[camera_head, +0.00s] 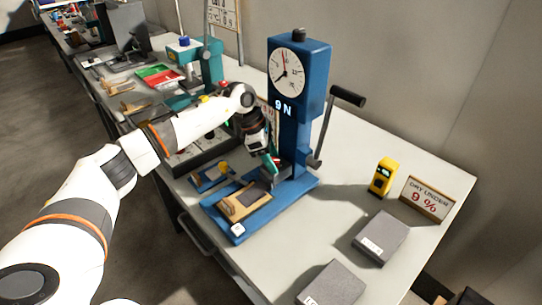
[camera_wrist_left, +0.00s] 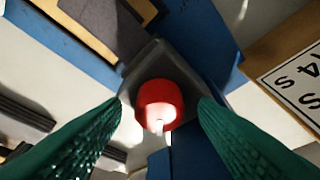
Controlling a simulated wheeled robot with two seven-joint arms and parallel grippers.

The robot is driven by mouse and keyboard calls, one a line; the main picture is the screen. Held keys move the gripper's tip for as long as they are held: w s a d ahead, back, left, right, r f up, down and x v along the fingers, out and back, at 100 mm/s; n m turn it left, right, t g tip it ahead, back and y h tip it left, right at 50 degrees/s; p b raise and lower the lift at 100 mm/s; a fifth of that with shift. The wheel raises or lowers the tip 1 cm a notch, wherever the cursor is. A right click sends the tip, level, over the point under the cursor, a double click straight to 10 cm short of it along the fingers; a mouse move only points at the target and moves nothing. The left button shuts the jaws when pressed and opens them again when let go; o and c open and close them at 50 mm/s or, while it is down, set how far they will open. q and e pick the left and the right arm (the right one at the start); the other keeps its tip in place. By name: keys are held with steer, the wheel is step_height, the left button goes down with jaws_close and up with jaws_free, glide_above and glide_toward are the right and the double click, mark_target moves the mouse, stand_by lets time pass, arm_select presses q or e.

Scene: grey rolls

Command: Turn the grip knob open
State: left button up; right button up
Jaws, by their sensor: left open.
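The grip knob is the round red knob (camera_wrist_left: 160,103) on a dark grey block (camera_wrist_left: 181,67), seen in the left wrist view. My left gripper (camera_wrist_left: 160,125) is open, with its green fingers on either side of the knob and a gap visible to each. I cannot tell how far the fingertips are from it in depth. In the head view my left gripper (camera_head: 270,162) is at the lower front of the blue test stand (camera_head: 291,135), and it largely hides the knob. My right gripper is not in view.
The stand has a dial (camera_head: 287,73), a "9 N" readout and a side crank lever (camera_head: 336,120). A wooden block (camera_head: 243,204) lies on its blue base. Right are a yellow meter (camera_head: 382,177), a "9 %" sign (camera_head: 427,199) and grey blocks (camera_head: 381,238). The front-right bench has bare room.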

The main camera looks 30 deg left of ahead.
arm_select(q)
steer(key=c, duration=1)
steer(key=shift+n, duration=0.4)
steer(key=n, duration=0.2)
steer(key=n+t+y, duration=0.1)
steer(key=shift+s+d+n+t+b, duration=0.1)
steer(key=shift+n+t+b, duration=0.2)
steer(key=shift+n, duration=0.1)
steer(key=n+y+b, duration=0.1)
steer(key=n, duration=0.2)
steer(key=shift+n+t, duration=0.3)
steer(key=n+y+b, duration=0.2)
steer(key=n, duration=0.3)
steer(key=shift+d, duration=0.2)
steer(key=n+y+b, duration=0.1)
steer(key=n, duration=0.3)
steer(key=shift+d+n+y+b, duration=0.1)
steer(key=shift+n+y+b, duration=0.2)
steer(key=shift+y, duration=0.1)
